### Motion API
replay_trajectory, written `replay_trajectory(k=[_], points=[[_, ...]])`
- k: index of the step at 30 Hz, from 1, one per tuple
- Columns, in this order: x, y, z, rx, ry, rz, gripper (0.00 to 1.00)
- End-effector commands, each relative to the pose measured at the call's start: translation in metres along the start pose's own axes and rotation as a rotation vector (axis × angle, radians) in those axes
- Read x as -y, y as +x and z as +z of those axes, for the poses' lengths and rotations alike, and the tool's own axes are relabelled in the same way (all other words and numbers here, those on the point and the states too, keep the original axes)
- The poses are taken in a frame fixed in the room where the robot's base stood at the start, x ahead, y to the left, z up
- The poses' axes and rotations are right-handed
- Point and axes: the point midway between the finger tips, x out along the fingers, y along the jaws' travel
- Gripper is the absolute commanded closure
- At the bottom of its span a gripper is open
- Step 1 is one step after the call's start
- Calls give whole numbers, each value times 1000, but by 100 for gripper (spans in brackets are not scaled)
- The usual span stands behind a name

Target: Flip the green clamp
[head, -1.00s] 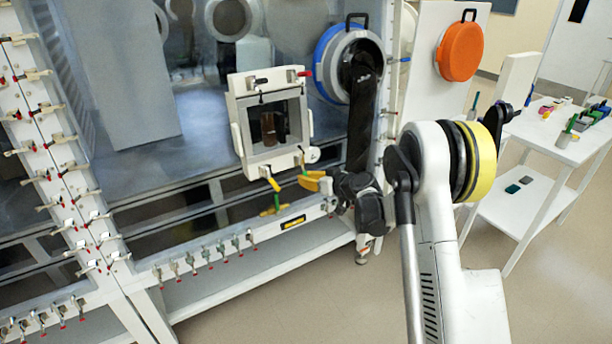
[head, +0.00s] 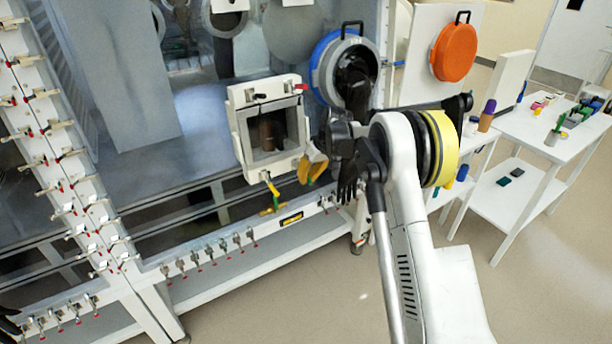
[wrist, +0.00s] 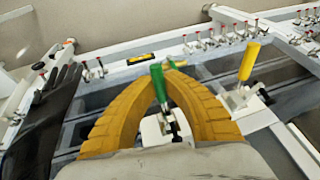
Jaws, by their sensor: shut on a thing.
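The green clamp (wrist: 159,85) shows in the wrist view as an upright green handle on a small white and metal base. My gripper (wrist: 168,68) has its two curved yellow fingers around the handle, one on each side, shut on it. A yellow-handled clamp (wrist: 249,62) stands to the right in the wrist view. It also shows under the port in the head view (head: 272,188).
A black glove (head: 348,175) hangs right of my gripper, below the blue-ringed port (head: 330,65). Small toggle clamps (head: 210,254) line the lower rail and left post. A side table (head: 540,130) with small objects stands at the right. The floor in front is clear.

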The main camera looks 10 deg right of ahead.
Motion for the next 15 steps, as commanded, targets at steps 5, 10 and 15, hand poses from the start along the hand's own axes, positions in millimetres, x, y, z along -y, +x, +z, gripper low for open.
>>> replay_trajectory(k=[5,10,15], points=[[0,-6,-4,81,17,3,100],[1,-8,-4,130,26,4,100],[1,-8,-4,150,31,5,100]])
